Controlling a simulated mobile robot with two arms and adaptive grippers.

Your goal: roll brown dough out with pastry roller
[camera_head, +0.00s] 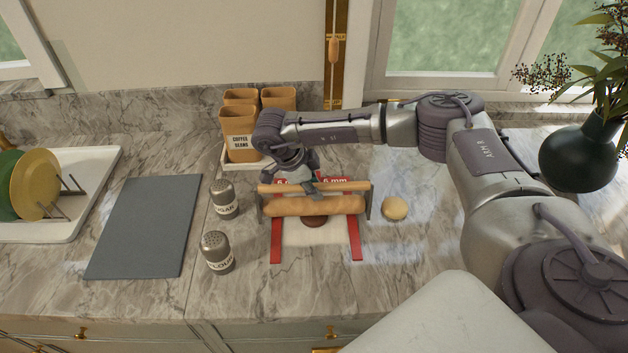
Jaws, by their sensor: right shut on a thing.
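The pastry roller (335,206) is a wooden cylinder held by dark side brackets, with a thin wooden handle bar above it. My right gripper (311,188) is shut on the handle bar near its middle. The brown dough (313,222) shows as a small dark round patch just in front of the roller; its far part is hidden behind the cylinder. It lies on a pale board (312,248) between two red strips (276,244) with "mm" markings. Whether the roller touches the dough is hard to tell. My left gripper is out of view.
A pale round dough piece (395,208) lies right of the roller. Sugar (224,200) and flour (217,253) shakers stand left of the board. A grey slab (146,228), dish tray (96,178), brown canisters (240,138) and dark vase (580,157) are around.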

